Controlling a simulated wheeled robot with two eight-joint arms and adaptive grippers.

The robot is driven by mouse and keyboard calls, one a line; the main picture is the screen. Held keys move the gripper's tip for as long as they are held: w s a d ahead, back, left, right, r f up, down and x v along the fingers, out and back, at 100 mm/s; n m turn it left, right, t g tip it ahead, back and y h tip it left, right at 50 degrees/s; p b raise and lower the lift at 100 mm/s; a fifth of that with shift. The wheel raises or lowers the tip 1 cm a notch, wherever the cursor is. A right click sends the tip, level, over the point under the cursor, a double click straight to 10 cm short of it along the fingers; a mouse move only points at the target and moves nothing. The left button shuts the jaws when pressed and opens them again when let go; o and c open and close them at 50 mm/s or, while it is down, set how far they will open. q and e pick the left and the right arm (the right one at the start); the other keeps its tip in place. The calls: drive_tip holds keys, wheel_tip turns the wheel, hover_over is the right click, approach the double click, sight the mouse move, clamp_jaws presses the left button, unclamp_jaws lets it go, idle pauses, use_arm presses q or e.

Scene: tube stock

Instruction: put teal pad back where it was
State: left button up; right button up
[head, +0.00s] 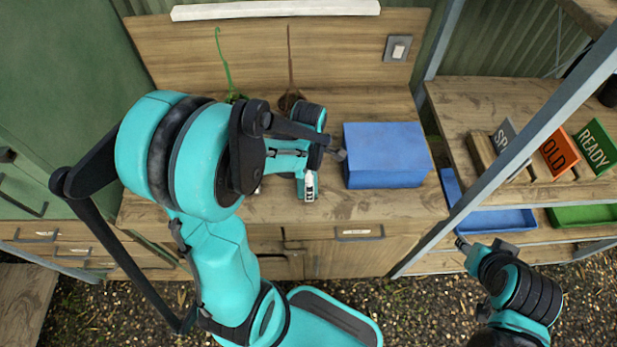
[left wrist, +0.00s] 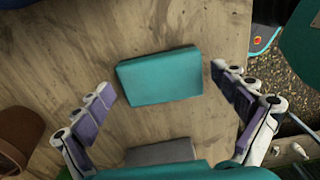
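The teal pad (left wrist: 160,76) is a flat rectangular block lying on the wooden bench top in the left wrist view. My left gripper (left wrist: 163,84) is open, with one finger on each side of the pad and visible gaps between. In the head view my left gripper (head: 309,186) is over the bench, left of the blue box, and my arm hides the pad there. My right gripper (head: 466,246) is low at the right, away from the bench; its fingers are too small to judge.
A grey block (left wrist: 160,152) lies close to the pad. A brown pot (left wrist: 20,132) stands left of it. A blue box (head: 386,160) sits on the bench. Right shelves hold label signs (head: 560,152), a blue tray (head: 500,222) and a green tray (head: 582,216). The bench's front right is clear.

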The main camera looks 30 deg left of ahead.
use_arm(q)
drive_tip(key=shift+r, duration=0.15)
drive_tip(key=shift+r+p, duration=0.35)
wheel_tip(320, 180, up, 11)
drive_tip(key=p, duration=0.4)
drive_tip(key=s+d+r+m+t, duration=0.2)
drive_tip(key=d+r+m+t, duration=0.1)
drive_tip(key=m, duration=0.9)
drive_tip(key=s+d+r+m+t, duration=0.3)
drive_tip(key=d+m+t, duration=0.1)
drive_tip(key=m, duration=0.8)
drive_tip(key=shift+s, duration=0.15)
